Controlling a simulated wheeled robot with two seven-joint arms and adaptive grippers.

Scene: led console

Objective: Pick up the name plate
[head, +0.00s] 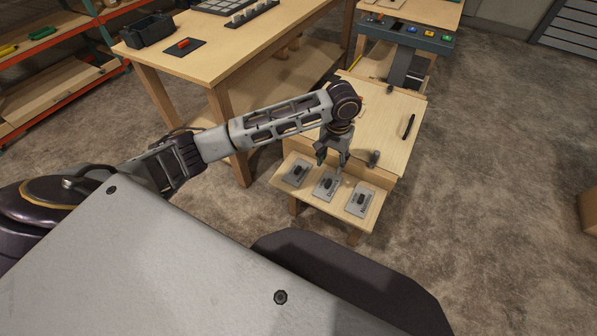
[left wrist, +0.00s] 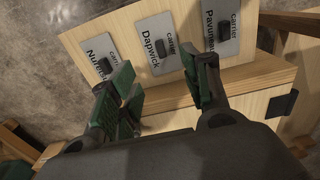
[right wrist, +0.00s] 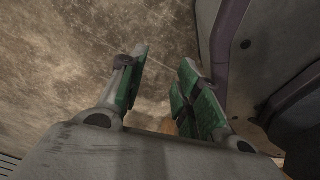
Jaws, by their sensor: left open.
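Three grey name plates with dark knobs lie in a row on a low wooden ledge (head: 325,208). My left gripper (head: 332,162) is open and empty, pointing down above the row near the left and middle plates. My right gripper (right wrist: 164,62) is open and empty over bare floor, away from the plates.
A wooden top (head: 385,125) with a black handle (head: 408,126) and a dark knob (head: 374,158) rises behind the ledge. A workbench (head: 235,55) with a black bin (head: 148,31) stands left. A console with coloured buttons (head: 405,36) stands behind.

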